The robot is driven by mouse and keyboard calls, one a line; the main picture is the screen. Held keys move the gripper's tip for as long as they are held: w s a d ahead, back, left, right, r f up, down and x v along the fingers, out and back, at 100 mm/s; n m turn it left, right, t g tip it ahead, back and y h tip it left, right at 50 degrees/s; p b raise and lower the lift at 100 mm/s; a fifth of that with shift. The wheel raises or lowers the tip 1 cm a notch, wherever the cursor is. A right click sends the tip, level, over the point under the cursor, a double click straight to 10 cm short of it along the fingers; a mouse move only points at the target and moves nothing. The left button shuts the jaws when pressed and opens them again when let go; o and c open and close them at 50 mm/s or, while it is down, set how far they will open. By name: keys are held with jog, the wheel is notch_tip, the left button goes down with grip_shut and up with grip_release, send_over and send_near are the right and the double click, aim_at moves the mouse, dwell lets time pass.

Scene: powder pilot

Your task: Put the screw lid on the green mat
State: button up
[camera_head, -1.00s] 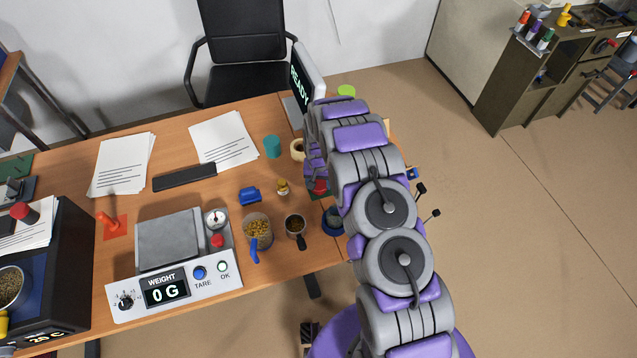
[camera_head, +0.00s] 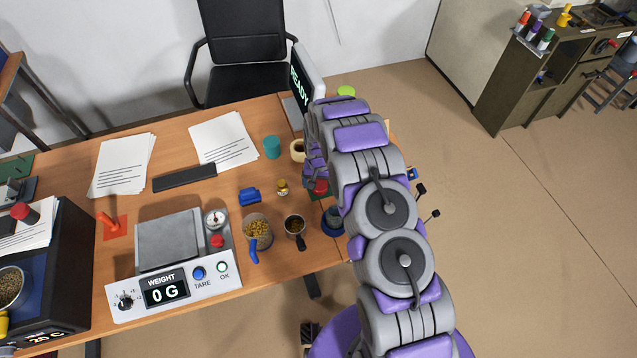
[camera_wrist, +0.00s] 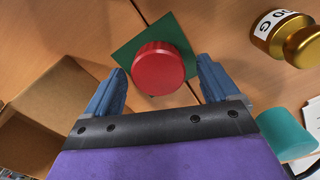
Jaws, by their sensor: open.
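The red screw lid (camera_wrist: 158,68), round with a ribbed side, sits over the green mat (camera_wrist: 127,52) in the wrist view. It appears to rest on the mat, toward its near side; the exact contact beneath is hidden. My gripper (camera_wrist: 160,72) is open, with one blue finger on each side of the lid and a visible gap to each. In the head view, the lid (camera_head: 320,187) and a sliver of the mat (camera_head: 313,196) show beside my arm, which hides much of that spot.
A gold weight (camera_wrist: 283,35) and a teal cylinder (camera_wrist: 285,133) stand to the right in the wrist view; an open cardboard box (camera_wrist: 35,120) is at left. In the head view, a scale (camera_head: 168,240) reading 0 G and cups (camera_head: 257,232) stand left of my arm.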

notch_tip(320, 180, up, 12)
jog(key=p, duration=0.1)
notch_tip(320, 180, up, 14)
jog(key=f, duration=0.1)
send_over(319, 185)
jog(key=s+d, duration=0.4)
jog(key=s, duration=0.3)
jog(key=s+d+r, duration=0.3)
jog(key=s+r, duration=0.8)
jog(key=s, duration=0.1)
jog(key=s+d+r+g, duration=0.1)
jog(key=s+r, duration=0.2)
jog(key=s, duration=0.9)
jog(key=s+d+r+n, duration=0.1)
jog(key=s+r, duration=0.1)
jog(key=s, duration=1.1)
jog(key=shift+s+d+r+n+g, duration=0.15)
jog(key=shift+d+r+n+g, duration=0.15)
jog(key=shift+d+r+g, duration=0.1)
jog(key=shift+a+f+b, duration=0.1)
jog(key=shift+f+b, duration=0.3)
jog(key=shift+f, duration=0.25)
